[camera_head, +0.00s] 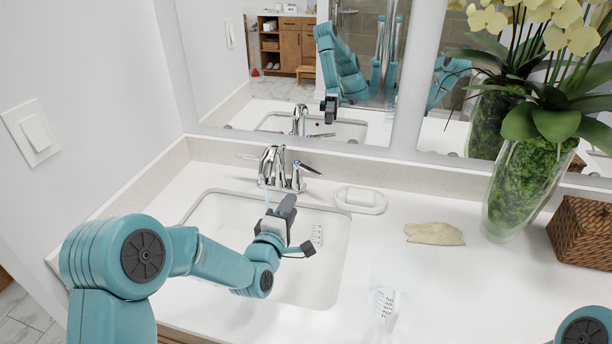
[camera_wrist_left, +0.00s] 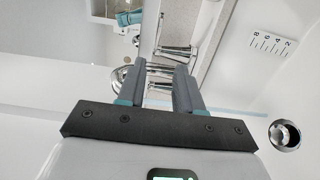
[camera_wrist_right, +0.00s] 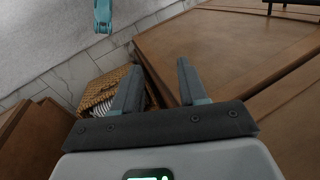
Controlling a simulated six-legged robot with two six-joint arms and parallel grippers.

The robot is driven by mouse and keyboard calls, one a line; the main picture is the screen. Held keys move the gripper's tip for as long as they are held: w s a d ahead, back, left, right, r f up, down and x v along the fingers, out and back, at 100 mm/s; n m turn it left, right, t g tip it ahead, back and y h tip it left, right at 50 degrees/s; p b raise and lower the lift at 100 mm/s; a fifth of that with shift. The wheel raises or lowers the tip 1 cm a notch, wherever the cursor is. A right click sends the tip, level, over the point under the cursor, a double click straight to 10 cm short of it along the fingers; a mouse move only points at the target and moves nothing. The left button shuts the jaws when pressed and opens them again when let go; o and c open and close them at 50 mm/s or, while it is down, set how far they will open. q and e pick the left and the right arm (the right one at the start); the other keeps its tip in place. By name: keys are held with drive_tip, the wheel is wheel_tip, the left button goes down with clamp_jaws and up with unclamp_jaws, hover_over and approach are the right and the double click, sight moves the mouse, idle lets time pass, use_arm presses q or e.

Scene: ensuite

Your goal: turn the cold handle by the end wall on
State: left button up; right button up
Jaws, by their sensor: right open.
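A chrome faucet (camera_head: 272,172) stands behind the sink near the end wall. No hot or cold mark is readable. My left gripper (camera_head: 287,206) is over the sink basin, in front of the faucet. In the left wrist view its fingers (camera_wrist_left: 160,75) are apart, with chrome faucet parts (camera_wrist_left: 175,52) beyond them. I cannot tell whether they touch. My right gripper (camera_wrist_right: 160,78) is open and empty, low beside brown wooden cabinet fronts.
The white basin (camera_head: 318,275) has a drain (camera_wrist_left: 285,135). A soap dish (camera_head: 360,207), a folded cloth (camera_head: 434,234), a glass vase (camera_head: 522,195) and a wicker basket (camera_head: 585,235) stand to the right. A mirror (camera_head: 290,60) is behind.

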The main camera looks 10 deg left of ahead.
sight(313, 171)
use_arm(q)
drive_tip(key=w+p, duration=0.1)
drive_tip(key=w, duration=0.3)
drive_tip(key=w+d+p, duration=0.1)
drive_tip(key=w, duration=0.4)
drive_tip(key=w+d+p, duration=0.1)
drive_tip(key=w, duration=0.4)
drive_tip(key=shift+w+d+r, duration=0.1)
drive_tip(key=shift+w+d, duration=0.05)
drive_tip(key=shift+w, duration=0.1)
drive_tip(key=shift+w+p, duration=0.35)
drive_tip(key=shift+w, duration=0.5)
use_arm(e)
drive_tip(key=shift+r, duration=1.85)
use_arm(q)
drive_tip(key=shift+c, duration=0.3)
